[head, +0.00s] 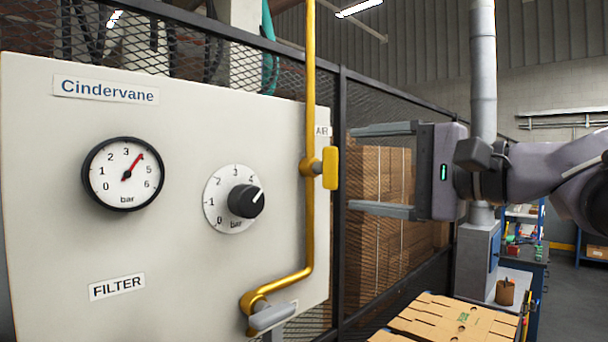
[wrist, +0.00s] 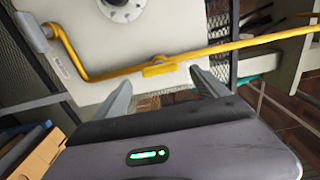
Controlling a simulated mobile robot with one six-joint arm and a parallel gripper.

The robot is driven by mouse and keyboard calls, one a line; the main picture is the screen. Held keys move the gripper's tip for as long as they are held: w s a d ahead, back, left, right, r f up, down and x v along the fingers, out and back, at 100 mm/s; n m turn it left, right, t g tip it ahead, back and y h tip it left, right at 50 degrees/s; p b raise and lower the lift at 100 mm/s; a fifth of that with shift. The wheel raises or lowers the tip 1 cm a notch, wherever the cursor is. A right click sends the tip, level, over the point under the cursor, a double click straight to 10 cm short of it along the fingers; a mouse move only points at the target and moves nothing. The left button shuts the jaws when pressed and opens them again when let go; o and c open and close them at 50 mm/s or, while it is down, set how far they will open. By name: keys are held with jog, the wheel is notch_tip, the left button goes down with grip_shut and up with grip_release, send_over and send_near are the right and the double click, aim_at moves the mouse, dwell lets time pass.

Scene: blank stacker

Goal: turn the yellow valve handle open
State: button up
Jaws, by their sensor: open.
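The yellow valve handle (head: 330,168) is on the yellow pipe (head: 310,100) at the right edge of the pale panel, below the AIR label. It stands upright, lengthwise along the pipe. In the wrist view the handle (wrist: 160,69) shows beyond and between my fingertips. My gripper (head: 350,169) is open and empty, right of the handle, one finger above its height and one below. In the head view a small gap shows between the fingertips and the handle. In the wrist view my gripper (wrist: 160,76) has its fingers spread to either side of the handle.
The panel (head: 180,270) carries a gauge (head: 124,174) and a black knob (head: 246,201). A grey lever (head: 272,317) is at the pipe's lower end. A mesh fence (head: 342,270) runs behind, with cardboard boxes (head: 375,180) beyond it. Flat cardboard (head: 440,322) lies below my gripper.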

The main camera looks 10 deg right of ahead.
jog(key=b+v, duration=0.1)
jog(key=v, duration=1.1)
jog(key=shift+s, duration=0.15)
